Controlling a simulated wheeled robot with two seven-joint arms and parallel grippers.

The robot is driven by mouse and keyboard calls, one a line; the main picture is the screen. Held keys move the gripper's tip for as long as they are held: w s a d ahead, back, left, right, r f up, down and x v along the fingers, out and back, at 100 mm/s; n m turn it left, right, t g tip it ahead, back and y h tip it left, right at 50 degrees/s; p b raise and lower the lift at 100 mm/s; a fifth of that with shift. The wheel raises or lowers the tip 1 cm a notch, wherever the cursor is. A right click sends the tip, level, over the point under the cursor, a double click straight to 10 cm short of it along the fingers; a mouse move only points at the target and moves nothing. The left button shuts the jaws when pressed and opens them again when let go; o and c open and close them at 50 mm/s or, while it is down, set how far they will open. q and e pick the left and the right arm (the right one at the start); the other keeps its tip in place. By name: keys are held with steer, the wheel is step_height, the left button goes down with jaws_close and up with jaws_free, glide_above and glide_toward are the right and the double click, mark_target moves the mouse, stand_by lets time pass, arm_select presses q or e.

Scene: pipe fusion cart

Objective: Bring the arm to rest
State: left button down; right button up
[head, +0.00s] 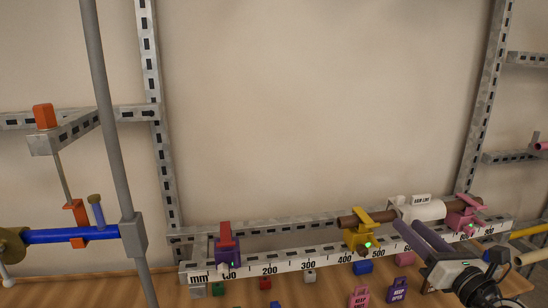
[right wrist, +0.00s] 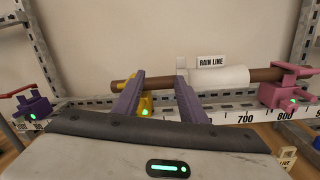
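My right gripper (head: 407,223) is at the lower right in the head view, reaching toward the rail. Its two purple fingers are spread apart with nothing held between them; they also show in the right wrist view (right wrist: 159,82). A brown pipe (head: 349,221) with a white sleeve (head: 424,210) runs across beyond the fingertips, which overlap it in the picture. I cannot tell how large the gap to it is. A yellow clamp (head: 359,237) and a pink clamp (head: 464,218) hold the pipe. My left gripper is not in view.
A purple clamp with a red handle (head: 227,246) stands at the left of the millimetre rail (head: 290,264). Pink and purple tags (head: 358,297) and small blocks lie on the wooden bench below. A grey pole (head: 107,120) and blue pipe (head: 72,235) are at the left.

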steer(key=s+a+f+m+g, duration=0.3)
steer(key=s+a+f+m, duration=0.3)
steer(key=s+f+m, duration=0.5)
steer(key=s+a+f+m+g, duration=0.3)
steer(key=s+a+f+m, duration=0.3)
steer(key=s+f+m, duration=0.5)
steer(key=s+a+f+m+g+h, duration=0.1)
steer(key=s+a+f+m+g, duration=0.2)
steer(key=s+f+m, duration=0.8)
step_height(320, 180, down, 3)
steer(key=a, duration=0.2)
steer(key=shift+a+g, duration=0.4)
steer(key=shift+w, duration=0.15)
